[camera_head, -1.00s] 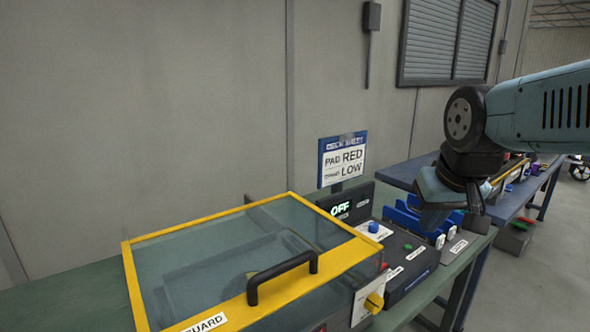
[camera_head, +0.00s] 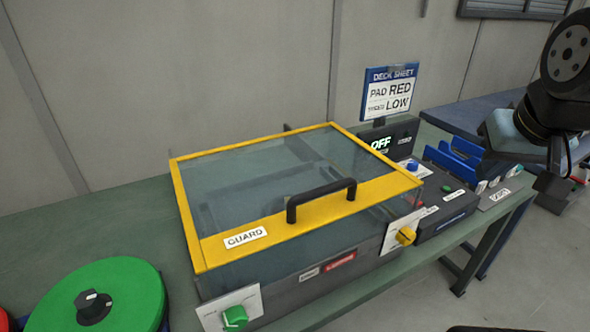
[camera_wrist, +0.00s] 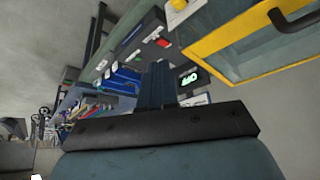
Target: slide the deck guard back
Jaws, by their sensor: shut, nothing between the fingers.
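The deck guard (camera_head: 245,249) is a clear cover with a yellow frame and a GUARD label, lying over a dark machine body on the green bench. Its black bar handle (camera_head: 321,196) stands on the front yellow strip. In the wrist view the guard's yellow frame (camera_wrist: 245,43) and part of the handle (camera_wrist: 297,20) show at the upper right. My gripper (camera_wrist: 158,72) is shut and empty, well apart from the handle. In the head view my arm is at the right edge, and the fingertips are not clear there.
A yellow knob (camera_head: 405,236) and green knob (camera_head: 235,318) stick out at the front. A DECK SHEET sign (camera_head: 390,92) stands behind. Blue racks (camera_head: 455,160) are at right.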

